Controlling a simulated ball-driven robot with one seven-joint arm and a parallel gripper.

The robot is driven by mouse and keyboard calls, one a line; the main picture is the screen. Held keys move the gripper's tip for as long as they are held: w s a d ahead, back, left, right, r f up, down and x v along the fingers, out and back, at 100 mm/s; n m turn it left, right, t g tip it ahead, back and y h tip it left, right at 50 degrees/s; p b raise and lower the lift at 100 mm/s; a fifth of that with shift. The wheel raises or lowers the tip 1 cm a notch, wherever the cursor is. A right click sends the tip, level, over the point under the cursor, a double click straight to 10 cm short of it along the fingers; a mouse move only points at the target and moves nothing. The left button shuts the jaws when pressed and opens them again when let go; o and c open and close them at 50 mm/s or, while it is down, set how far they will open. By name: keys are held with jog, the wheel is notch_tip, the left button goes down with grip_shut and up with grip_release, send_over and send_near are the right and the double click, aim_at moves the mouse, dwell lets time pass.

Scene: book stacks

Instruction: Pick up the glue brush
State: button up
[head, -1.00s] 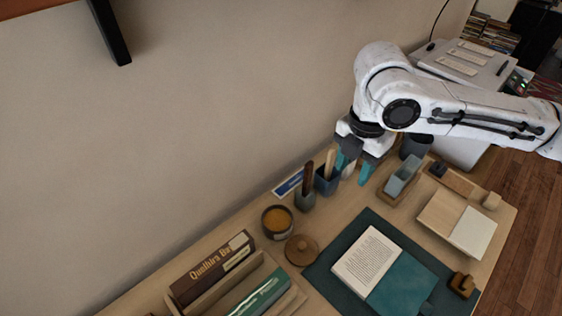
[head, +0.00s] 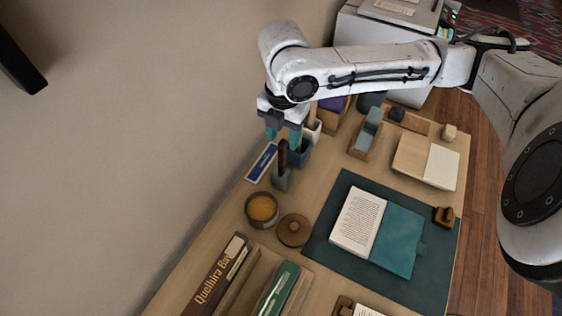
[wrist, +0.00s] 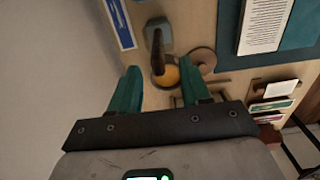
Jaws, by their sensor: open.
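A dark brown-handled tool (head: 282,160), perhaps the glue brush, stands upright in a grey holder (head: 282,181) near the wall side of the desk. Its bristles are not visible. A blue holder (head: 303,152) with a lighter wooden handle stands just behind it. My gripper (head: 283,136) is open and empty, its teal fingers pointing down above and close to the dark handle. In the wrist view the dark handle (wrist: 158,50) shows beyond and between my open fingers; I cannot tell whether they touch it.
A jar of amber paste (head: 262,208) and a round wooden lid (head: 293,230) sit nearer. A blue-and-white packet (head: 262,162) lies by the wall. An open book (head: 357,222) lies on a teal mat (head: 330,252). Books (head: 218,275) stand at the near end.

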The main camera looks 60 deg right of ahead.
aim_at(282, 142)
notch_tip(282, 142, down, 5)
jog(key=shift+w+f, duration=0.1)
dwell(0.3)
grip_shut()
